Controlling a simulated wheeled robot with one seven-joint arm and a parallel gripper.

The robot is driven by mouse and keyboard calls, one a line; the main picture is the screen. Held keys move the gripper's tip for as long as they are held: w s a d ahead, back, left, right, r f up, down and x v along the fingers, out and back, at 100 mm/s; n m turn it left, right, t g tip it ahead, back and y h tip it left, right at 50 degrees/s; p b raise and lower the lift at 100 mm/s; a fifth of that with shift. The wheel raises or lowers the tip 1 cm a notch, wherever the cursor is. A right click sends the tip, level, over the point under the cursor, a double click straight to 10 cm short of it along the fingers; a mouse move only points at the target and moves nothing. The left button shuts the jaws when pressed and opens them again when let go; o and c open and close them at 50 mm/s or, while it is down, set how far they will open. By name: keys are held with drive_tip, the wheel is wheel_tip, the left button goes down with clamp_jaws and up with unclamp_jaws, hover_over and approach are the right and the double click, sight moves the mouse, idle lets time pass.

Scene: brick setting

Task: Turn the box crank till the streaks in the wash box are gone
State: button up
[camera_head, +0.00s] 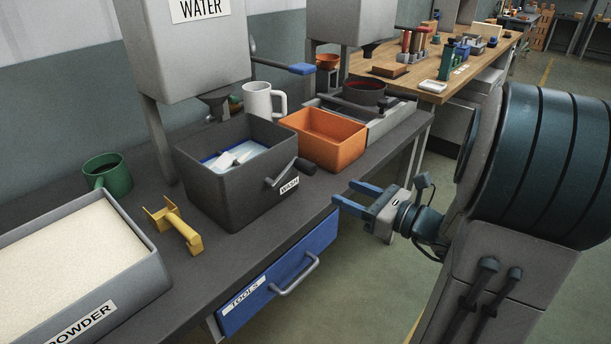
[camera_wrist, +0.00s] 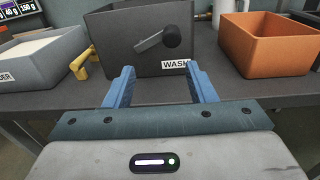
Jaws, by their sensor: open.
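The dark grey wash box (camera_head: 213,190) stands on the bench below the water hopper, with a "WASH" label on its front. It holds bluish-white content (camera_head: 233,158) with a pale paddle-like part in it; I cannot make out streaks clearly. The crank (camera_head: 285,173) is on the front wall, its arm slanting up to a dark knob at the right. The crank also shows in the wrist view (camera_wrist: 157,40). My gripper (camera_head: 350,194) is open and empty, in front of the bench and apart from the crank. In the wrist view its blue fingers (camera_wrist: 160,84) point toward the box front.
An orange bin (camera_head: 341,153) stands right of the wash box, a white mug (camera_head: 258,101) behind. A yellow tool (camera_head: 176,226), green mug (camera_head: 118,178) and powder tray (camera_head: 158,278) are at the left. A blue tools drawer (camera_head: 275,287) with a handle is below the bench top.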

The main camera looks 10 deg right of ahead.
sight(314, 171)
drive_tip(key=shift+m+t, duration=0.5)
drive_tip(key=x, duration=0.9)
drive_tip(key=w+d+x, duration=0.1)
drive_tip(key=x, duration=0.3)
drive_tip(key=shift+w+f+b, duration=0.1)
drive_tip(key=shift+f+b, duration=0.05)
drive_tip(key=shift+b, duration=0.25)
clamp_jaws()
drive_tip(key=shift+d, duration=0.1)
